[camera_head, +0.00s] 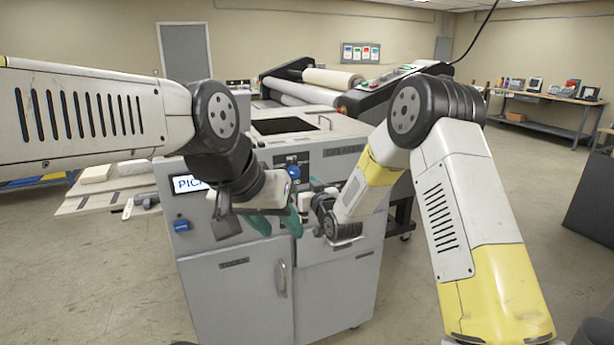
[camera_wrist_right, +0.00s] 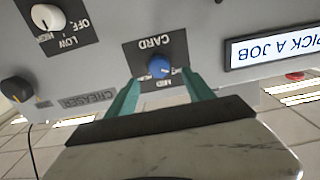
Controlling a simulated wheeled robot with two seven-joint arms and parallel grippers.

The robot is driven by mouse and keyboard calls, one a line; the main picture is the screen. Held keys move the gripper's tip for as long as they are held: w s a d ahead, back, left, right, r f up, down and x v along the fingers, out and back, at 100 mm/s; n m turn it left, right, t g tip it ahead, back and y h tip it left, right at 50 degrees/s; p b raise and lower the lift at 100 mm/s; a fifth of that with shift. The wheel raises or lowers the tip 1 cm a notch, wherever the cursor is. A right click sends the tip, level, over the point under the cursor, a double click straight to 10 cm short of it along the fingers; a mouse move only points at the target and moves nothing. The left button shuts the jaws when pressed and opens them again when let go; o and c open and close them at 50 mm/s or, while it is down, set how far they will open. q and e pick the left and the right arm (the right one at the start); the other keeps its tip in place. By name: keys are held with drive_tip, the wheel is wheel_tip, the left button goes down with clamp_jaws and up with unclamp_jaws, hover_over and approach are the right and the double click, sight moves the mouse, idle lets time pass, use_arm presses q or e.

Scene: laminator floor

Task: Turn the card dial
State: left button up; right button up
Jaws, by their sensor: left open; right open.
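The card dial is a blue knob (camera_wrist_right: 159,66) on a dark plate marked CARD. It also shows in the head view (camera_head: 293,171) on the upper front of the grey machine (camera_head: 235,285). In the right wrist view, which shows the panel upside down, my right gripper (camera_wrist_right: 161,84) is open. Its teal fingers lie on either side of the dial, with the knob showing between them; whether they touch it I cannot tell. In the head view my left gripper (camera_head: 277,222) is open and empty, hanging in front of the machine, below the dial.
A PICK A JOB display (camera_wrist_right: 273,50) sits beside the dial plate. A white OFF/LOW knob (camera_wrist_right: 47,17) and a black knob (camera_wrist_right: 16,89) are on the other side. Another blue knob (camera_head: 181,226) sits under the display. A roller machine (camera_head: 310,85) stands behind.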

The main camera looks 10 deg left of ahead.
sight(295, 174)
drive_tip(key=x, duration=0.7)
drive_tip(key=shift+d, duration=0.1)
clamp_jaws()
